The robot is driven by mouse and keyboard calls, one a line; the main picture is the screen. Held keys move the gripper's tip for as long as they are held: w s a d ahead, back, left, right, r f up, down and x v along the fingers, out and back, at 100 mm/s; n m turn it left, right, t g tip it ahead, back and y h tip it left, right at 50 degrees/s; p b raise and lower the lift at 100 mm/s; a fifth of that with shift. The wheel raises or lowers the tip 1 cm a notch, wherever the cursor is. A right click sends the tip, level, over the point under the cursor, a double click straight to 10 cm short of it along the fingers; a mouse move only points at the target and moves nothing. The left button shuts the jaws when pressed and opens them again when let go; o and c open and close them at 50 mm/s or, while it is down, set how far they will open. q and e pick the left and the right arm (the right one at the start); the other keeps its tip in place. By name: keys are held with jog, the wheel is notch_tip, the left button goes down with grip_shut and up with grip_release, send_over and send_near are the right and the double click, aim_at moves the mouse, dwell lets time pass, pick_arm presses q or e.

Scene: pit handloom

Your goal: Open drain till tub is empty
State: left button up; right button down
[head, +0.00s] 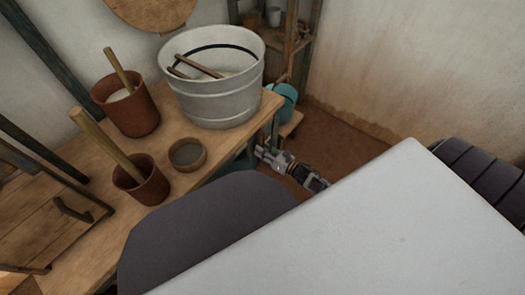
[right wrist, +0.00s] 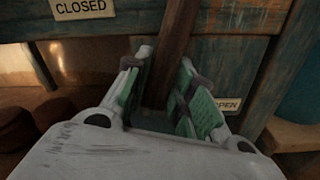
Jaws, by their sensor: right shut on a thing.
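The grey metal tub (head: 212,95) stands on the wooden bench in the head view. Its inside looks pale, with wooden sticks leaning in it; the liquid level is hard to tell. My right gripper (head: 262,153) is low beside the bench's right end, below the tub. In the right wrist view my right gripper (right wrist: 162,82) is shut on a brown lever (right wrist: 177,45) that rises between its fingers. A CLOSED label (right wrist: 82,8) is at upper left and a partly covered OPEN label (right wrist: 225,105) at lower right. The drain outlet is not clearly visible. My left gripper is out of view.
Two brown pots with wooden sticks (head: 130,108) (head: 140,185) and a small bowl (head: 188,154) stand on the bench (head: 85,262). A teal vessel (head: 284,100) is behind the bench end. A shelf (head: 290,45) stands in the corner. Brown floor (head: 345,140) is clear to the right.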

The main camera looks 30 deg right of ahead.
jog(key=c, duration=1.2)
grip_release()
jog(key=shift+v, duration=6)
jog(key=shift+r, duration=0.1)
